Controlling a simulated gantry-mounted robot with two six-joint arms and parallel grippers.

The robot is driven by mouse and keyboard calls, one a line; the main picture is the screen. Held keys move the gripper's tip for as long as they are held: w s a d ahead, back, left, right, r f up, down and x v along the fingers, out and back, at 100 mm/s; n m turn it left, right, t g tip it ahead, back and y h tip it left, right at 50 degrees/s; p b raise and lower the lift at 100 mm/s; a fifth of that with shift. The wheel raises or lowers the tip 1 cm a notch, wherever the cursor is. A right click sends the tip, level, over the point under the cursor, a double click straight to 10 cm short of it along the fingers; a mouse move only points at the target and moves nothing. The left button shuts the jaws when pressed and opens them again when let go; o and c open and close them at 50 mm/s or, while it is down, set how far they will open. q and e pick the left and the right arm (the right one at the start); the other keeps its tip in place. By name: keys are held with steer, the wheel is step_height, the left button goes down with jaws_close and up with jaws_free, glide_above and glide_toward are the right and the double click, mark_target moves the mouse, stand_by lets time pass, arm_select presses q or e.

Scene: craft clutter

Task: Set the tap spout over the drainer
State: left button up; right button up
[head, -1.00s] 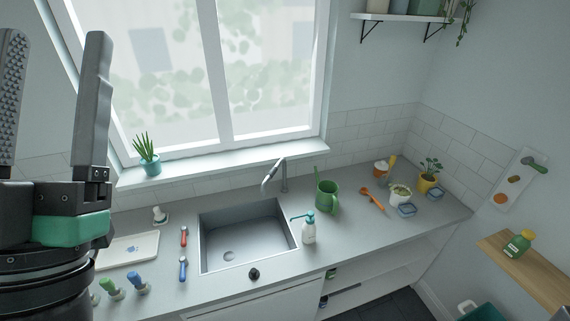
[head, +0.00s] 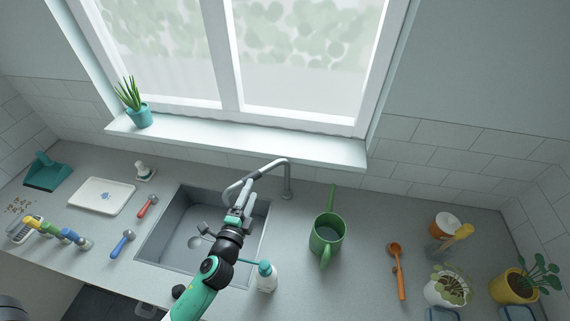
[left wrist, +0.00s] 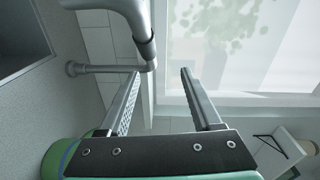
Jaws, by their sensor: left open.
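The grey tap (head: 287,184) stands behind the sink's right rear corner. Its spout (head: 262,171) curves left and forward over the rear of the sink (head: 165,217). A round drain (head: 195,242) shows in the sink floor, forward and left of the spout's end. My left gripper (head: 245,198) is above the sink, close to the spout. In the left wrist view, the two fingers (left wrist: 158,85) are apart with nothing between them, and the spout (left wrist: 143,35) is just beyond the left-hand finger. I cannot tell if they touch. My right gripper is not in view.
A soap bottle (head: 266,279) stands right of the sink beside my arm. A green watering can (head: 327,236) is farther right. A red tool (head: 148,206), a blue tool (head: 122,244) and a white tray (head: 102,196) lie left. The window sill (head: 240,142) is behind.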

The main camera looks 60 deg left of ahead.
arm_select(q)
steer(key=s+a+f, duration=0.1)
steer(key=s+f, duration=0.1)
steer(key=s, duration=0.1)
steer(key=x, duration=1.1)
steer(key=shift+w+a+g, duration=0.25)
steer(key=shift+a+g, duration=0.05)
steer(key=shift+f, duration=0.1)
steer(key=shift+c, duration=0.2)
jaws_close()
stand_by(0.5)
